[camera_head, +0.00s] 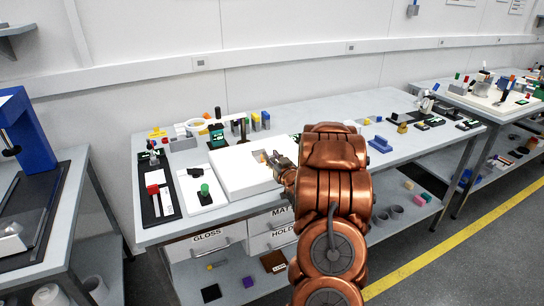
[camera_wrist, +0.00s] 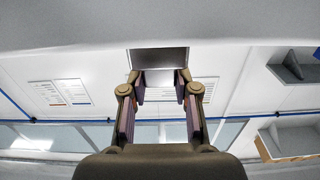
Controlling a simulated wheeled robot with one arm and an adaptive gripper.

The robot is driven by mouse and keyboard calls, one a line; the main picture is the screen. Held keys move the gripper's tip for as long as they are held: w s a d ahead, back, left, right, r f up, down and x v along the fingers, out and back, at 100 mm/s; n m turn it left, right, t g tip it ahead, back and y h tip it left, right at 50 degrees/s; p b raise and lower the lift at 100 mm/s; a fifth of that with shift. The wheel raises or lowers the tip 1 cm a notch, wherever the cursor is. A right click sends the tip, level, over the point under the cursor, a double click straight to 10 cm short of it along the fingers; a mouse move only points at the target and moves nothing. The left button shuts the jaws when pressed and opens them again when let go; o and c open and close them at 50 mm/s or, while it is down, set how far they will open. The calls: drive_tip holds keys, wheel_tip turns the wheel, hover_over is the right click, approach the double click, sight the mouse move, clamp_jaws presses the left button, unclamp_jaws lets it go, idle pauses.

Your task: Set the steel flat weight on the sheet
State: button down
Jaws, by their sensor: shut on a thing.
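My gripper (camera_head: 279,162) reaches over the white, raised-edge panel (camera_head: 232,182) near the middle of the bench. In the wrist view my gripper (camera_wrist: 158,84) is shut on a flat, grey metallic block, the steel flat weight (camera_wrist: 158,60), held between both fingertips. A pale surface fills the top of that view, close to the weight; I cannot tell whether they touch. In the head view the weight is too small and covered to make out. A small tan patch (camera_head: 259,156) shows on the panel beside my fingertips. I cannot tell for certain which surface is the sheet.
A white board with a green-knobbed piece (camera_head: 204,190) lies left of the panel. Behind stand a teal device (camera_head: 217,138) and a tape ring (camera_head: 193,125). A blue block (camera_head: 380,145) sits to the right.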

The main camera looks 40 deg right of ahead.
drive_tip(key=shift+f, duration=0.25)
drive_tip(key=c, duration=0.9)
unclamp_jaws()
drive_tip(key=shift+r, duration=0.1)
drive_tip(key=shift+o, duration=0.2)
drive_tip(key=shift+r, duration=0.1)
drive_tip(key=shift+s, duration=0.15)
drive_tip(key=b+v, duration=0.9)
drive_tip(key=v, duration=0.2)
drive_tip(key=shift+s+a, duration=0.2)
drive_tip(key=shift+s, duration=0.15)
